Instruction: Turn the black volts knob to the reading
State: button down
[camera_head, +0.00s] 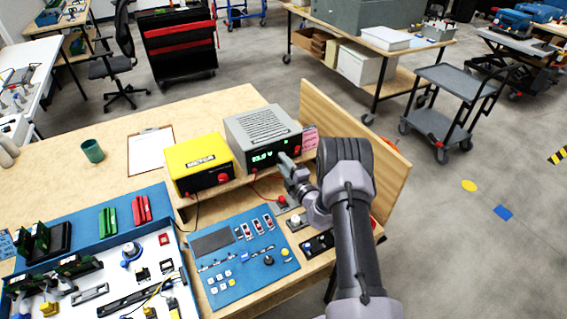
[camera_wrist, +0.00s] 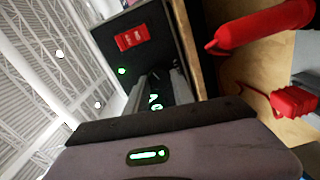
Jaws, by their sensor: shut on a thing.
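The grey power supply (camera_head: 262,124) stands at the back right of the bench, with a lit green display (camera_head: 264,157) on its front. The display seems to read about 83.8 V, but the digits are small. My gripper (camera_head: 287,164) is at the front panel, right of the display. In the wrist view its fingers (camera_wrist: 163,88) reach to the dark panel and are shut on the black volts knob, which they hide. Part of the green lettering (camera_wrist: 155,101) shows beside the fingers. A red switch (camera_wrist: 131,38) and a small green light (camera_wrist: 121,71) show on the same panel.
A yellow meter box (camera_head: 200,163) with a red knob stands just left of the supply. A blue panel (camera_head: 240,258) with switches and buttons lies in front. A wooden board (camera_head: 352,130) stands upright on the right. Red plugs (camera_wrist: 265,25) are close by in the wrist view.

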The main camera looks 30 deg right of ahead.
jog(key=shift+m, duration=0.7)
jog(key=c, duration=1.1)
grip_release()
jog(key=s+p, duration=0.1)
jog(key=s, duration=0.4)
jog(key=s+p, duration=0.1)
jog(key=s, duration=0.5)
jog(key=s+p, duration=0.1)
jog(key=s, duration=0.5)
jog(key=shift+s+d, duration=0.25)
jog(key=shift+d, duration=0.05)
